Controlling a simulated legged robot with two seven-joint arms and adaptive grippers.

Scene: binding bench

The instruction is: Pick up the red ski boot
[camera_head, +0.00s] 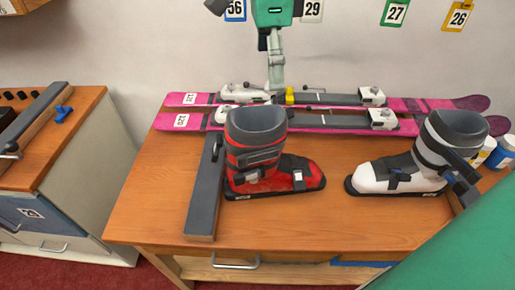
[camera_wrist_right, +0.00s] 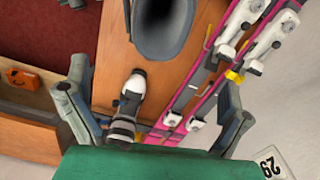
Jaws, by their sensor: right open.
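The red ski boot (camera_head: 254,158) stands upright on the wooden bench, its dark grey cuff on top and its toe to the right. My right gripper (camera_head: 276,82) comes in from the top of the head view, seen edge-on, its tip pointing down just above the cuff in the picture. It appears apart from the boot. In the wrist view the right gripper (camera_wrist_right: 157,82) shows its fingers spread wide and nothing held. A large dark oval cuff shows at the top there, with no red visible. My left gripper is not in view.
A white boot (camera_head: 383,177) stands right of the red one and also shows in the wrist view (camera_wrist_right: 131,98). Two pink skis (camera_head: 338,125) lie behind the boots. A dark grey bar (camera_head: 206,190) lies left of the red boot. The bench front (camera_head: 300,235) is clear.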

